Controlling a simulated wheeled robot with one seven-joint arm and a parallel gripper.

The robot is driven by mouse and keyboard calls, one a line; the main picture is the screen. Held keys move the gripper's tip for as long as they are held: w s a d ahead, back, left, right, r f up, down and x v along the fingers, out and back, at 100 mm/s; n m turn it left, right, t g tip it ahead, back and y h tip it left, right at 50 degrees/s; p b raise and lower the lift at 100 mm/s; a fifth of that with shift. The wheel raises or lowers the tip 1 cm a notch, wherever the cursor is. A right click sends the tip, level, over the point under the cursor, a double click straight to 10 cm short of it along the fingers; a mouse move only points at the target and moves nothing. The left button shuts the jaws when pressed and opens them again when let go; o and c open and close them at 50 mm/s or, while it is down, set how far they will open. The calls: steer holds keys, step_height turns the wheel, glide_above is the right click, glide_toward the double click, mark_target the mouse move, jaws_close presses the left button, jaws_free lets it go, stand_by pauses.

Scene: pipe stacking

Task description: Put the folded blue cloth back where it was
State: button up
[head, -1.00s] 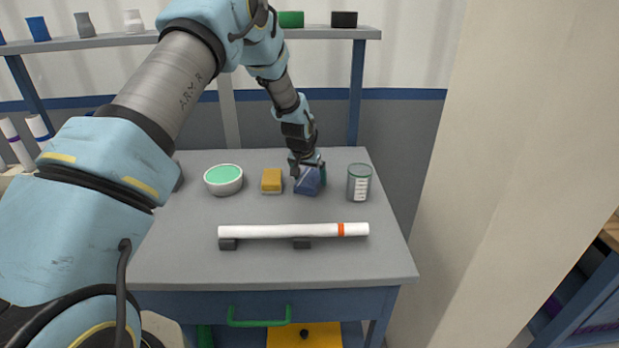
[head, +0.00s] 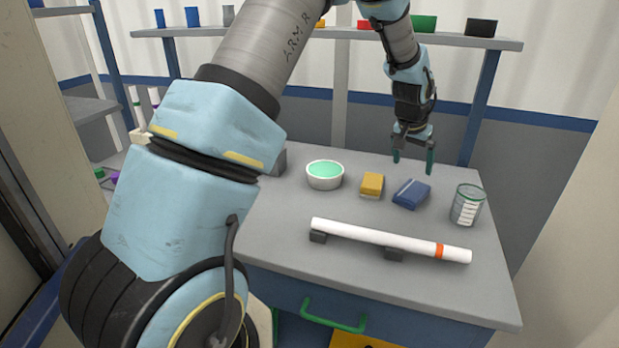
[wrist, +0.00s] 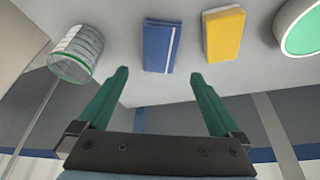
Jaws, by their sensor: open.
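The folded blue cloth (head: 412,194) lies on the grey table between a yellow sponge-like block and a glass jar. It also shows in the wrist view (wrist: 158,46), with a pale stripe along one side. My gripper (head: 413,165) is open and empty, above and behind the cloth, apart from it. In the wrist view its two green fingers (wrist: 158,92) stand apart with nothing between them.
The yellow block (head: 371,184) and a bowl with green inside (head: 325,174) are left of the cloth. The jar (head: 467,204) is right of it. A white pipe with an orange band (head: 375,238) lies on dark supports in front. A shelf (head: 480,40) runs behind the table.

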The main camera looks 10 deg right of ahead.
steer(key=a+r+n+y, duration=0.1)
steer(key=a+r+n, duration=0.1)
steer(key=a, duration=1.2)
steer(key=s+a+n, duration=0.2)
steer(key=s+a, duration=0.3)
steer(key=a, duration=0.4)
steer(key=s+a+r+n+g+y, duration=0.1)
steer(key=s+a+n, duration=0.1)
steer(key=s+a, duration=0.3)
steer(key=s+a+n+y, duration=0.1)
steer(key=s+a, duration=0.5)
steer(key=a, duration=0.6)
steer(key=shift+a+r+n, duration=0.35)
steer(key=shift+r+n, duration=0.05)
steer(key=shift+n, duration=0.2)
